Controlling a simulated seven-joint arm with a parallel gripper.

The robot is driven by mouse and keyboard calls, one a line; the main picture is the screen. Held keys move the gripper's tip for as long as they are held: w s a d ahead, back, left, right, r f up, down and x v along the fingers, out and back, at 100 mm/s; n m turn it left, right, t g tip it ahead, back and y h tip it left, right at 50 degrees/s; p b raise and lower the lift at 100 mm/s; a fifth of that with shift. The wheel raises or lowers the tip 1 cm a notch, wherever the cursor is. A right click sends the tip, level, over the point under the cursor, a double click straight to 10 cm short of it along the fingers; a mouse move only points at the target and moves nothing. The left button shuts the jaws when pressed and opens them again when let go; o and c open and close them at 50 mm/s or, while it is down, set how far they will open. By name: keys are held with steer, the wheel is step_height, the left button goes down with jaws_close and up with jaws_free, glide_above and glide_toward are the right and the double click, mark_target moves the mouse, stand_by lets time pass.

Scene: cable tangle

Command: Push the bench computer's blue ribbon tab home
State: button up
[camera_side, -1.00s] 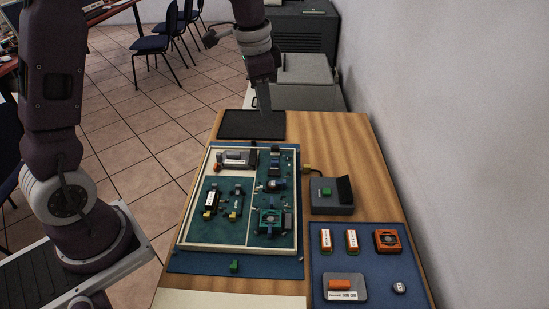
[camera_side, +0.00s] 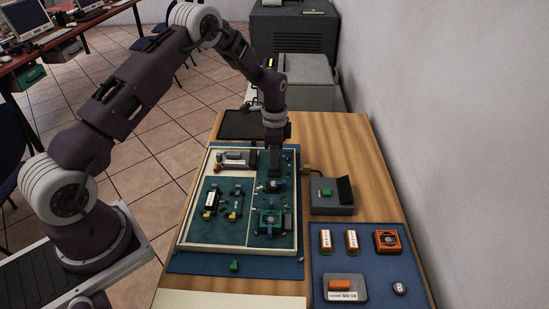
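The bench computer appears to be the dark green board inside a pale wooden frame (camera_side: 178,243) on the workbench. My gripper (camera_side: 274,174) points straight down over the upper right part of the board, close above or at its small parts. A dark part with a bluish bit (camera_side: 274,186) sits just below the fingertips. I cannot make out which part is the blue ribbon tab; it may be hidden behind the gripper. The fingers look close together, but at this size I cannot tell whether they are shut or touch anything.
A green fan part (camera_side: 270,222) and two small modules (camera_side: 211,201) are on the board. A grey box with a green block (camera_side: 327,192) stands to the right. A blue mat (camera_side: 368,258) holds orange parts. A black tray (camera_side: 232,125) lies behind the board.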

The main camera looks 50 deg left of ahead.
jaws_close()
stand_by(1.3)
